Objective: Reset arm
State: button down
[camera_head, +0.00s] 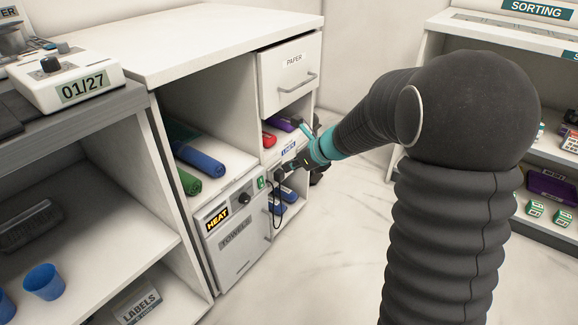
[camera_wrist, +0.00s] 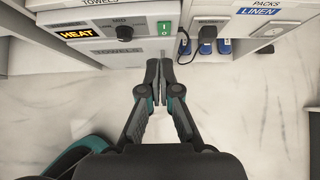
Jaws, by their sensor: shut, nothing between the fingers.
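My gripper (camera_wrist: 160,75) is shut and empty in the wrist view, its two dark fingers together. It is in front of the cabinet, just below the right end of the control panel of the heat drawer (camera_wrist: 117,54), over the pale floor. In the head view my dark arm reaches left from the right side, with a teal band near its end. The gripper there (camera_head: 290,168) is small and partly lost against the cabinet, near the right edge of the panel labelled HEAT and TOWELS (camera_head: 238,236). I cannot tell whether it touches the cabinet.
A white cabinet (camera_head: 200,35) has a PAPER drawer (camera_head: 290,75) and rolled towels (camera_head: 200,160). At left a shelf unit (camera_head: 90,235) holds blue cups (camera_head: 44,282). A SORTING shelf (camera_head: 450,30) stands at right. The marble floor (camera_head: 320,265) between is clear.

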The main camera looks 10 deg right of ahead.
jog(key=s+d+f+n+g+h, duration=0.15)
jog(key=s+n+g, duration=0.25)
jog(key=s+n, duration=1.1)
jog(key=s+d+r+n+t+h, duration=0.1)
jog(key=s+d+r+n+h, duration=0.1)
jog(key=s+r+n, duration=0.3)
jog(key=s+d+r+n+t+h, duration=0.2)
jog(key=s+d+r+n, duration=0.3)
jog(key=s, duration=0.8)
jog(key=shift+r+n+h, duration=0.5)
jog(key=shift+n+h, duration=0.15)
jog(key=shift+n, duration=0.05)
